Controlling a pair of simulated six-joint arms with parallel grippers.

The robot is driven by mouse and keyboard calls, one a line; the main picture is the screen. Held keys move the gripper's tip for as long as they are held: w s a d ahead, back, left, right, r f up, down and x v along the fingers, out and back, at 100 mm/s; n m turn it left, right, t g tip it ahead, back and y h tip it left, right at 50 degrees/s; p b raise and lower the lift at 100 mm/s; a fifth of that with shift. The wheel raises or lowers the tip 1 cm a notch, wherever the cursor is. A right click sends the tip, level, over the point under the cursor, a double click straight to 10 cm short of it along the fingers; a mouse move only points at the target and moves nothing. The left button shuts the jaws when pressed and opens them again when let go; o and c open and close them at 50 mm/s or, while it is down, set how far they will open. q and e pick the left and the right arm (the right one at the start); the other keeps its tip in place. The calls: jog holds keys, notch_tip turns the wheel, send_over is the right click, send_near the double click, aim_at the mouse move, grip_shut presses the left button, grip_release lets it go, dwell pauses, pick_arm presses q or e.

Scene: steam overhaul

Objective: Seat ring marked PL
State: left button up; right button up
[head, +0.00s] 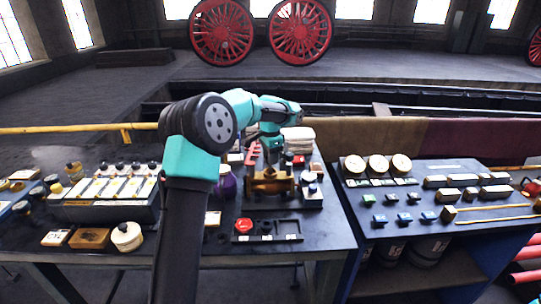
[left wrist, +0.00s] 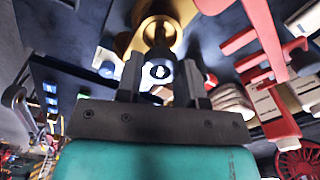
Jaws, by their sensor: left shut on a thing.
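My left gripper (head: 271,152) points down above the brass valve body (head: 270,182) on the middle bench. In the left wrist view my left gripper (left wrist: 160,72) is shut on a small dark round piece (left wrist: 158,58) with a white disc on it that bears a dark mark. The mark is too small to read, so I cannot tell whether it is PL. The brass body (left wrist: 181,12) shows just beyond the fingertips. I cannot tell whether the held piece touches it. No gripper of my right arm shows.
A red rack (head: 252,153) stands close behind the brass body, left of my gripper. A purple round item (head: 226,187) stands to the left. The right bench holds several gauges (head: 377,165) and blocks.

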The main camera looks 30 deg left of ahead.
aim_at(271, 174)
pick_arm(q)
jog(key=shift+f, duration=2.35)
dwell(1.1)
jog(key=o, duration=1.1)
jog(key=shift+c, duration=0.2)
jog(key=shift+o, duration=0.3)
jog(key=shift+o, duration=1.3)
jog(key=shift+r, duration=6.25)
